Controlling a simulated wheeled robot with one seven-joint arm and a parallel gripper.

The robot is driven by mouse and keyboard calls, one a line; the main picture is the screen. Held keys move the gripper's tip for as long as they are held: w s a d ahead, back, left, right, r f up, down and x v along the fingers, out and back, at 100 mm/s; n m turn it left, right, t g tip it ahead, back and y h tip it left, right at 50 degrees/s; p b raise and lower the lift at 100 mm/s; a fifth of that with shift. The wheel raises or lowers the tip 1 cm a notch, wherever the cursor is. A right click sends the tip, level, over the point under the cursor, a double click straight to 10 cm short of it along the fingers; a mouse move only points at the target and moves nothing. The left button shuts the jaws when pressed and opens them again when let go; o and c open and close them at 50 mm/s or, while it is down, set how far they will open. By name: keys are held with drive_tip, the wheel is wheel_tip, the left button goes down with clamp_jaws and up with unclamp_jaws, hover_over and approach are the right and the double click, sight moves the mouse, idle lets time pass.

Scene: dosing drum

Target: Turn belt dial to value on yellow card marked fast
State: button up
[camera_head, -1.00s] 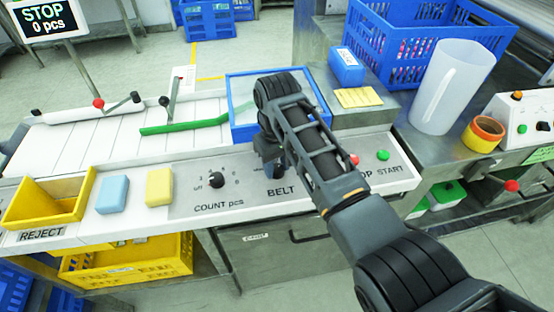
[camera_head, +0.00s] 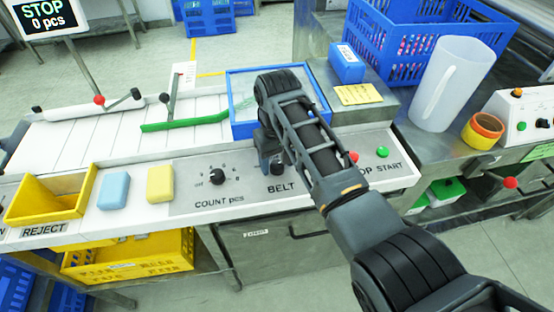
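The belt dial (camera_head: 277,169) is a dark knob above the BELT label (camera_head: 281,188) on the grey control panel. My gripper (camera_head: 272,165) is over it, fingers pointing down, with the arm coming in from the lower right. The arm hides part of the dial and its scale, so its setting cannot be read. I cannot tell whether the fingers touch the knob. A yellow card (camera_head: 358,94) lies on the steel surface behind the panel; its writing is too small to read.
The COUNT pcs dial (camera_head: 217,176) sits left of the belt dial. The red stop button (camera_head: 352,157) and green start button (camera_head: 382,152) are to the right. A display (camera_head: 45,14) reads STOP, 0 pcs. A blue-framed tray (camera_head: 240,131) stands behind the arm.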

sight(277, 164)
drive_tip(key=shift+o, duration=0.2)
drive_tip(key=shift+r+b, duration=0.5)
drive_tip(key=shift+r, duration=3.4)
